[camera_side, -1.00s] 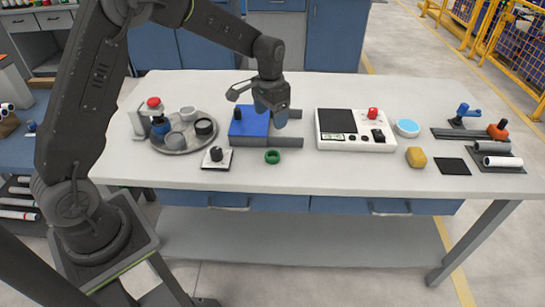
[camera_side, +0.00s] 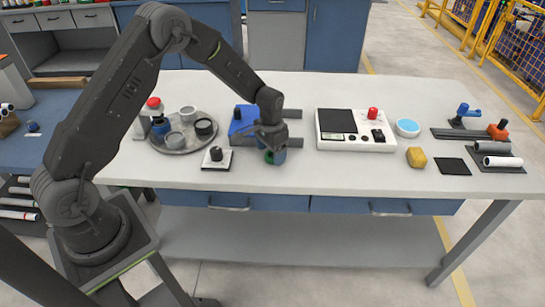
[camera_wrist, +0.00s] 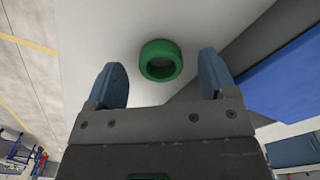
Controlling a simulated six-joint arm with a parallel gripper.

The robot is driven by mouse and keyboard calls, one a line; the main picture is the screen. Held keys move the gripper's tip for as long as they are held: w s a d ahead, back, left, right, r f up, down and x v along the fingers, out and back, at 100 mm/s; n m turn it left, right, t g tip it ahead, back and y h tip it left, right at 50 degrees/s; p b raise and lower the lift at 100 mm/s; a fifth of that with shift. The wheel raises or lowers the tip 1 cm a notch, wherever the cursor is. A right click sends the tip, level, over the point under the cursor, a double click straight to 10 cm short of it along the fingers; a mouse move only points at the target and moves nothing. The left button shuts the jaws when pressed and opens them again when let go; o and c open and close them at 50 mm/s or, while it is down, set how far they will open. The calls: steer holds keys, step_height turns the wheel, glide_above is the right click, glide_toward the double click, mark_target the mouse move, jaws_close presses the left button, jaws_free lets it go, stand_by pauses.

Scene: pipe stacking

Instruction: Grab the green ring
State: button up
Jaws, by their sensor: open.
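The green ring (camera_wrist: 161,60) lies flat on the white table, seen in the wrist view just beyond and between my two blue fingertips. My gripper (camera_wrist: 163,75) is open, with one finger to each side of the ring's line and nothing between them.
A black-knobbed plate (camera_side: 217,159) is to the left, with a round tray (camera_side: 180,147) of cups beyond. A white control box (camera_side: 356,139) stands to the right. The table's front edge is near.

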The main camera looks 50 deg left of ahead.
steer(key=shift+f, duration=0.65)
steer(key=shift+c, duration=0.4)
steer(key=c, duration=0.9)
